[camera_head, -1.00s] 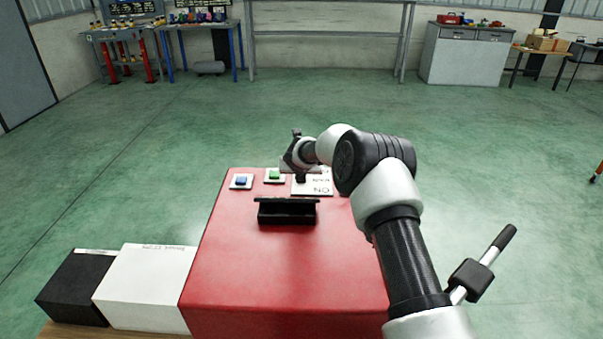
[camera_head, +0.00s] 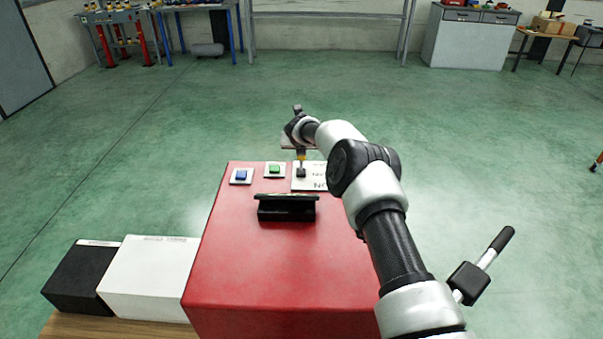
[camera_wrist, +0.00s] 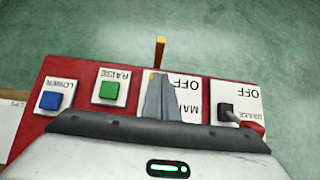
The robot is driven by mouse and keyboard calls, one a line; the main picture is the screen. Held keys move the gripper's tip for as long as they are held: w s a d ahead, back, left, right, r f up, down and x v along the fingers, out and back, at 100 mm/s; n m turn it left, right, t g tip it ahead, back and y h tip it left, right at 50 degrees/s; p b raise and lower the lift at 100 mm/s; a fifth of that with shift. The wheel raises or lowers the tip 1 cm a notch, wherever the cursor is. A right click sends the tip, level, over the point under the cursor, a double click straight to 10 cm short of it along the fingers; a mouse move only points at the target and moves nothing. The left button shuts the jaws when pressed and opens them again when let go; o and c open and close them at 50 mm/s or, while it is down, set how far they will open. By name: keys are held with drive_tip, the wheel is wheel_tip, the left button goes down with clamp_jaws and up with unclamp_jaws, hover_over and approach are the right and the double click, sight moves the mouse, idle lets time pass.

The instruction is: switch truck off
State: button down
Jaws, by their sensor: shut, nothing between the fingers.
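The red control box (camera_head: 285,260) carries a MAIN plate (camera_wrist: 188,88) with an OFF label in the wrist view. In the head view, a black switch base (camera_head: 301,173) sits on the plate, with a yellow part above it. A yellow-brown post (camera_wrist: 158,52) stands up in the wrist view; it looks like this switch's lever. My gripper (camera_head: 297,142) is shut and empty, above the plate near the box's far edge. Its grey fingers (camera_wrist: 168,92) cover part of the MAIN plate and hide the switch base. I cannot tell whether they touch the lever.
A blue LOWER button (camera_head: 240,175) and a green RAISE button (camera_head: 275,169) lie left of the plate. A BRAKE plate (camera_wrist: 247,96) with a black switch (camera_wrist: 226,110) is beside it. A black holder (camera_head: 287,208) stands nearer.

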drive_tip(key=shift+w+r+b, duration=0.25)
drive_tip(key=shift+w+b, duration=0.2)
drive_tip(key=shift+b, duration=0.15)
drive_tip(key=shift+w+d+r, duration=0.15)
drive_tip(key=shift+r, duration=0.4)
drive_tip(key=s+f+v, duration=0.1)
drive_tip(key=v, duration=1.6)
drive_tip(key=shift+a, duration=0.25)
